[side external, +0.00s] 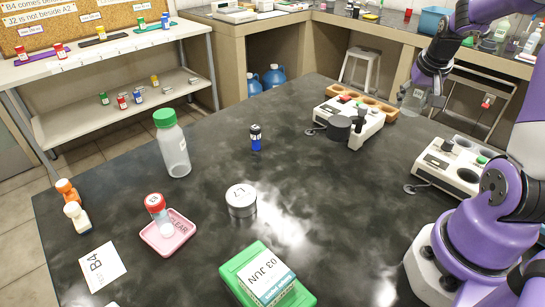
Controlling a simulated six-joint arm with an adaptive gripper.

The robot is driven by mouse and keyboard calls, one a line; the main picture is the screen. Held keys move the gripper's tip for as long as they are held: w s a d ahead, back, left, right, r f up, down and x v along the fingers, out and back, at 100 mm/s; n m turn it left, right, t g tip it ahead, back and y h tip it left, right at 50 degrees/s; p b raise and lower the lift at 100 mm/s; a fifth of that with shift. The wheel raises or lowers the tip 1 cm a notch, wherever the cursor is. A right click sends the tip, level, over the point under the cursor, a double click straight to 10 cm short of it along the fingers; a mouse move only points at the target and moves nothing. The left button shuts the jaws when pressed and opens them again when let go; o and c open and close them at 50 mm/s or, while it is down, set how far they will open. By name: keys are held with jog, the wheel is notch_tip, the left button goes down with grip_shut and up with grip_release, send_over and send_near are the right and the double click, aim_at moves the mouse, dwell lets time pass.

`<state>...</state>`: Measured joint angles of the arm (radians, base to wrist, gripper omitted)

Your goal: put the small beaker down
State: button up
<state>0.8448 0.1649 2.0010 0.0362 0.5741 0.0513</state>
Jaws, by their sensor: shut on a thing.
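The small beaker (411,102) is a clear glass vessel at the upper right in the side external view. My gripper (424,96) is shut on it and holds it up, with the arm reaching in from the right. The beaker appears roughly upright and in the air, between the two white bench devices in the picture. Its exact height above the bench is hard to tell. The dark bench top (310,200) lies below and to the left of it. The fingers partly hide the beaker's right side.
A white device (374,124) with a wooden holed rack (399,109) stands left of the beaker; another white device (436,160) stands below right. A green-capped bottle (177,155), blue vial (256,141), round tin (241,203), pink tray (184,232) and green box (237,270) occupy the bench.

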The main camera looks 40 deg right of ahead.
aim_at(397, 140)
notch_tip(397, 140, down, 9)
jog(key=shift+f, duration=0.2)
dwell(0.3)
jog(key=o, duration=1.1)
jog(key=shift+f, duration=0.15)
jog(key=shift+a+r, duration=0.1)
jog(key=shift+r, duration=0.5)
jog(key=a+v, duration=0.1)
jog(key=v, duration=1)
jog(key=a+r+n+t+y, duration=0.1)
jog(key=a+n, duration=0.2)
jog(key=a, duration=0.4)
jog(key=a+r+n+t+y, duration=0.1)
jog(key=a+n, duration=0.3)
jog(key=a, duration=0.4)
jog(key=a+r+n+y, duration=0.1)
jog(key=a+r+n, duration=0.2)
jog(key=a, duration=0.4)
jog(key=shift+s+a+r+n+t+y, duration=0.2)
jog(key=shift+a+n+t+y, duration=0.1)
jog(key=shift+a+t, duration=0.1)
